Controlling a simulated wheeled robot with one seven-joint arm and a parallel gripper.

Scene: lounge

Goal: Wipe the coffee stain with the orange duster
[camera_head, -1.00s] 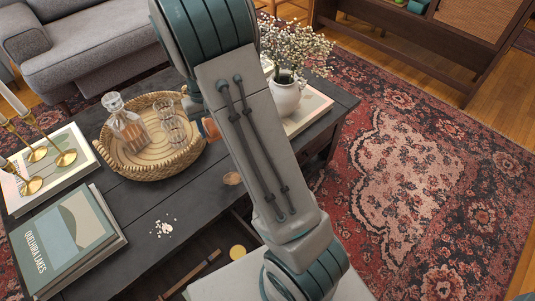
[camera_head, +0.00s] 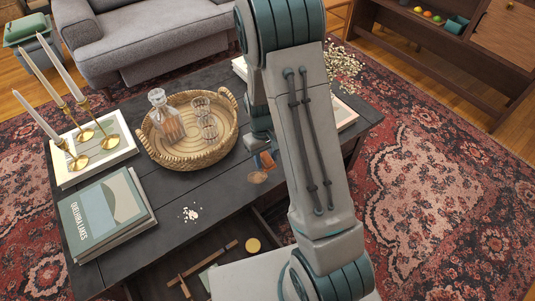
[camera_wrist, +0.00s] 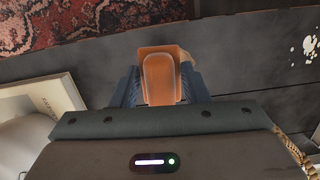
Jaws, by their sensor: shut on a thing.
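The orange duster (camera_head: 266,161) is held in my gripper (camera_wrist: 160,90), low over the dark coffee table (camera_head: 225,197). In the wrist view the duster (camera_wrist: 160,76) sits between the two blue-grey fingers, which are shut on it. The brown coffee stain (camera_head: 258,177) lies on the tabletop just below and beside the duster in the head view. The duster partly covers the stain. I cannot tell whether the duster touches the wood. My arm hides part of the table's right side.
A wicker tray (camera_head: 163,163) with a decanter and glasses stands left of the duster. Books (camera_head: 105,212) and candlesticks are at the left. A vase with white flowers (camera_head: 343,65) is partly hidden behind my arm.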

